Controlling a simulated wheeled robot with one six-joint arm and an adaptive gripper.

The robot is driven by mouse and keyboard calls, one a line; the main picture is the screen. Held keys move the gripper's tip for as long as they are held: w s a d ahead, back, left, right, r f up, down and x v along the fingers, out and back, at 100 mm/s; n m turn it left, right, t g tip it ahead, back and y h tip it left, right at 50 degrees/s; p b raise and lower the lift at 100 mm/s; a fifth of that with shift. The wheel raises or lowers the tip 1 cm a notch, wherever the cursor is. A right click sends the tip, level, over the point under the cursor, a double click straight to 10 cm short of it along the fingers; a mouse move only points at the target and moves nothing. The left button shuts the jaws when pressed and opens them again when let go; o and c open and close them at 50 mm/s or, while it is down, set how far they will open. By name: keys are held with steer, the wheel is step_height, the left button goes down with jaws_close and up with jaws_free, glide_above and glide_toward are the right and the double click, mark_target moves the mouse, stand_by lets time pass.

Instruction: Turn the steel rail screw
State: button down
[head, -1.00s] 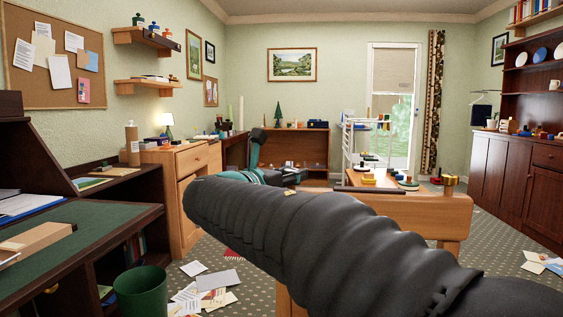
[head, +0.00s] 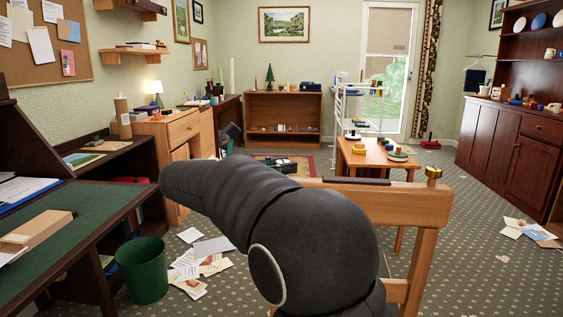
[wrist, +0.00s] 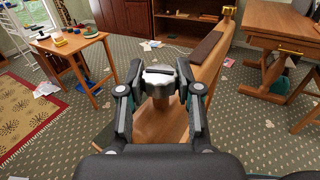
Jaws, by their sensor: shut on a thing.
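The steel rail screw (wrist: 160,76) has a pale metal, ridged head with a dark slot across its top. It stands at one end of a wooden rail (wrist: 190,95). In the wrist view my gripper (wrist: 160,80) is shut on the screw head, with one finger on each side. In the head view the steel screw and the fingers are hidden behind my black arm. A brass screw (head: 433,173) stands at the other end of the rail (head: 395,203); it also shows in the wrist view (wrist: 229,11).
A dark pad (wrist: 208,47) lies along the rail. A small wooden table (head: 375,158) with coloured things stands beyond. A green bin (head: 141,270) and scattered papers (head: 195,270) are on the floor at left. Carpet at right is mostly clear.

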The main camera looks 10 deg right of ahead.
stand_by(0.3)
steer(key=c, duration=0.7)
jaws_free()
steer(key=shift+c, duration=0.2)
steer(key=s+a, duration=0.2)
steer(key=a, duration=0.9)
steer(key=shift+a, duration=0.4)
steer(key=shift+s, duration=0.1)
